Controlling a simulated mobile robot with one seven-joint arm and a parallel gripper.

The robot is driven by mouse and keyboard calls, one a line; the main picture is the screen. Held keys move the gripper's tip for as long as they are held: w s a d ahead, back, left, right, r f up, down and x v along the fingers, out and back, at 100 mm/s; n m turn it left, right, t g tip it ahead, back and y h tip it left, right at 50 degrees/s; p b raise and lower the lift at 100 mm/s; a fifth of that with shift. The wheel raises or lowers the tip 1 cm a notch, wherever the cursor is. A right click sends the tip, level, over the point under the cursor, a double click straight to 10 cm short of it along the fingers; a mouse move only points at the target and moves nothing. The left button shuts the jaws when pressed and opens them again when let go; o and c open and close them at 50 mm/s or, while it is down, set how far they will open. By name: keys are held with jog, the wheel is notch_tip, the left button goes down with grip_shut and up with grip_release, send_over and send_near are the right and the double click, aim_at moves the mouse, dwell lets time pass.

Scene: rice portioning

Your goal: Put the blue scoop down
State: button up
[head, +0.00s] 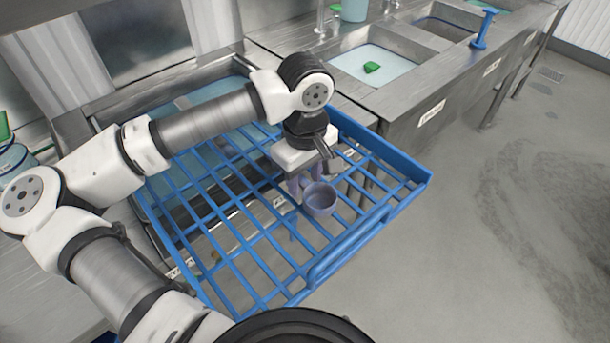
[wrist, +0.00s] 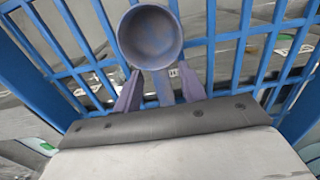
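The blue scoop (head: 320,199) has a round, dull blue-violet cup, mouth up, over the right part of the blue rack (head: 345,246). I cannot tell whether the scoop rests on the bars or is just above them. In the wrist view its empty-looking cup (wrist: 150,38) is at the top, and its handle (wrist: 163,88) runs down between my fingers. My gripper (head: 303,184) points down beside the cup. In the wrist view its fingers stand apart on both sides of the handle, with narrow gaps showing.
The blue rack reaches out from the counter over the floor, with open gaps between bars and a raised rim. Sinks stand at the back right, one holding a green object (head: 372,67). A blue upright tool (head: 484,28) stands farther right. The floor at right is clear.

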aim_at(305, 183)
notch_tip(305, 183, up, 12)
jog(key=b, duration=0.2)
jog(key=shift+r, duration=0.15)
jog(key=shift+c, duration=0.3)
dwell(1.2)
